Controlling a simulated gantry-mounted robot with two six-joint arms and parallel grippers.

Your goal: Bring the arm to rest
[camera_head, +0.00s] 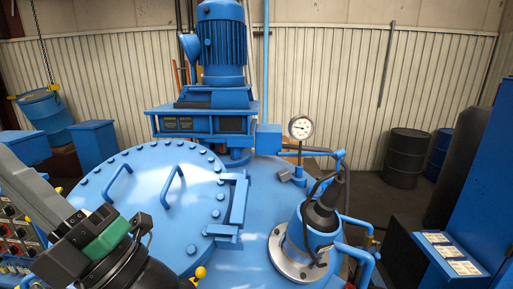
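My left arm (103,237) comes in from the lower left, with a grey link, a green band and a black wrist end. The black end runs out of the bottom of the picture. Its fingers do not show, so I cannot tell whether the gripper is open or shut, or whether it touches anything. My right arm and gripper are not in view.
A blue motor (221,45) stands behind the lid. A pressure gauge (301,127) and a flanged blue fitting with a black cap (322,210) rise to the right. A control panel (20,235) is at far left, a blue cabinet (480,190) at far right.

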